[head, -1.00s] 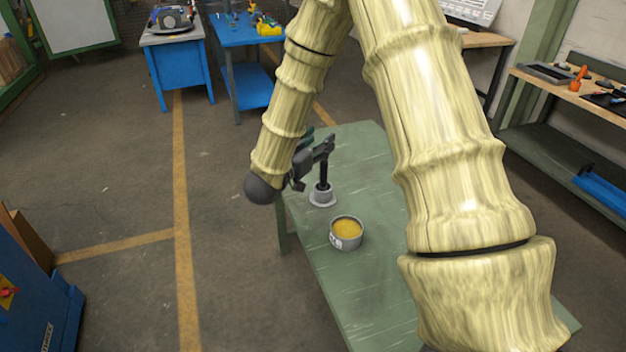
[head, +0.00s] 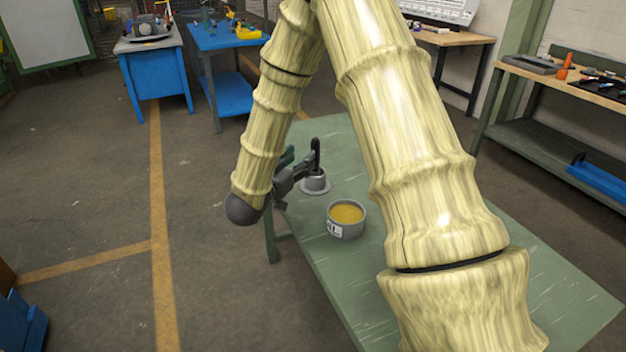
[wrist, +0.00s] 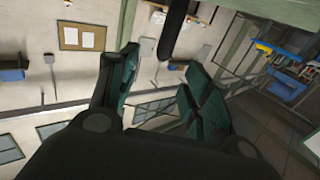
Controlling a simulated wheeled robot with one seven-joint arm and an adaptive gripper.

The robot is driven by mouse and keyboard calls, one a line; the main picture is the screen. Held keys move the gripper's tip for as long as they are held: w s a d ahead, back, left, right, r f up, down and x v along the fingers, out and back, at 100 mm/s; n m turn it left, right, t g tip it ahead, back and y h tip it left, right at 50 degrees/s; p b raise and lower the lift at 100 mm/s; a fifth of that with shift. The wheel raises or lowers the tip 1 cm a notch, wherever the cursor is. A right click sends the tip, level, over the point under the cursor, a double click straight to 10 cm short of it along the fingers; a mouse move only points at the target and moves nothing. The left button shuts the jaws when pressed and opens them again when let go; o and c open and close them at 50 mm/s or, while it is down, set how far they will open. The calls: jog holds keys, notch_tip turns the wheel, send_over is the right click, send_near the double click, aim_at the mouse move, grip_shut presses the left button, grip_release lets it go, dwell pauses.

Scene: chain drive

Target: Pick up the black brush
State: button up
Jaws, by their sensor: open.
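The black brush (head: 316,152) stands upright in a small grey round holder (head: 315,186) on the green table. Only its dark handle shows; its lower end is hidden by the holder and my fingers. My gripper (head: 307,166) is at the handle, coming from the left, low and just above the holder. In the wrist view the dark handle (wrist: 173,30) shows at the top, between and beyond the two spread green-black fingers of my gripper (wrist: 164,75). I cannot tell whether a finger touches it.
A grey tin with yellow contents (head: 346,219) stands on the green table (head: 320,260) in front of the holder. My arm hides part of the table. Blue workbenches (head: 222,70) stand at the back, and a shelf (head: 560,84) with tools stands at right.

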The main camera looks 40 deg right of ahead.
aim_at(313, 148)
jog(key=x, duration=0.2)
jog(key=f+x, duration=0.1)
jog(key=x, duration=0.1)
jog(key=shift+w+d, duration=0.1)
jog(key=shift+d, duration=0.15)
jog(key=shift+w+f+p+x, duration=0.15)
jog(key=shift+p+x, duration=0.2)
jog(key=shift+x, duration=1.25)
jog(key=shift+w+f+p+x, duration=0.15)
jog(key=shift+p+x, duration=0.2)
jog(key=shift+x, duration=1.2)
jog(key=shift+a+r, duration=0.1)
jog(key=shift+a, duration=0.05)
jog(key=shift+c, duration=0.5)
grip_shut()
